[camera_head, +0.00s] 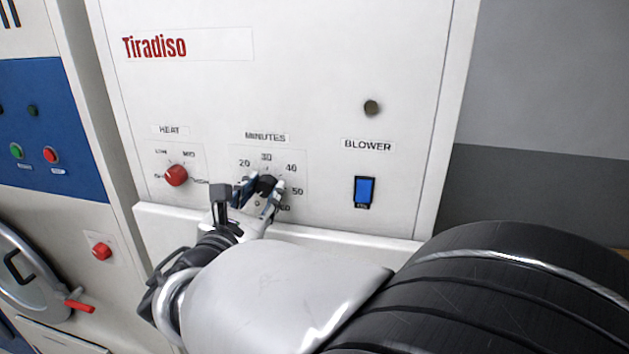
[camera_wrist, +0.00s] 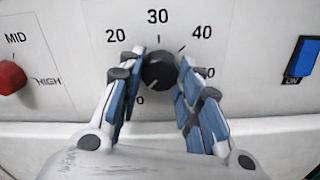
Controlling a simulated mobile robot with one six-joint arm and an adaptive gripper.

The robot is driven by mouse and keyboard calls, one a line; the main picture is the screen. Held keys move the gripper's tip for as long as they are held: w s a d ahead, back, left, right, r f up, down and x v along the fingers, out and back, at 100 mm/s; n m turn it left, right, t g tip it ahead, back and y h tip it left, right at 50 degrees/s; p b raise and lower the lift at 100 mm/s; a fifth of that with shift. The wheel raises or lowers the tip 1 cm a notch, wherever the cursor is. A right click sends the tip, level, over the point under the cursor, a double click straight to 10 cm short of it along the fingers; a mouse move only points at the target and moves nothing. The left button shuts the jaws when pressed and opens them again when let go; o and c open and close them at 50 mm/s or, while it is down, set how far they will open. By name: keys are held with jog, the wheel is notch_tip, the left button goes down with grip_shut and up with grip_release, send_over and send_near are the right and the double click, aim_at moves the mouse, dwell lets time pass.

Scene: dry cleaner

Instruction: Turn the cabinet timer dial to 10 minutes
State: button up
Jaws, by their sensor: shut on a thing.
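The black minutes timer dial (camera_head: 266,183) sits on the white cabinet panel under the MINUTES label (camera_head: 265,138). In the wrist view the dial (camera_wrist: 158,71) is between the two fingers of my gripper (camera_wrist: 161,62), which are shut on its sides. A pale mark low on the dial's face appears to point down and left. The 20, 30 and 40 marks show above the dial. A figure ending in 0 (camera_wrist: 140,100) shows at its lower left, partly hidden by the left finger. My gripper (camera_head: 262,185) reaches the dial from below.
The red HEAT knob (camera_head: 176,175) is left of the dial, and the blue BLOWER switch (camera_head: 364,191) is right. A ledge (camera_head: 330,234) sticks out below the panel. A blue panel with buttons (camera_head: 50,130) stands further left.

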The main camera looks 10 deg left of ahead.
jog(key=m+b, duration=0.1)
jog(key=b, duration=0.1)
jog(key=m+b, duration=0.1)
jog(key=b, duration=0.1)
jog(key=m+b, duration=0.2)
jog(key=shift+f+b, duration=0.25)
jog(key=shift+b, duration=0.15)
jog(key=m+b, duration=0.2)
jog(key=b, duration=0.1)
jog(key=shift+r+m+b, duration=0.2)
jog(key=shift+m+b, duration=0.1)
jog(key=shift+m, duration=0.1)
jog(key=o, duration=1.1)
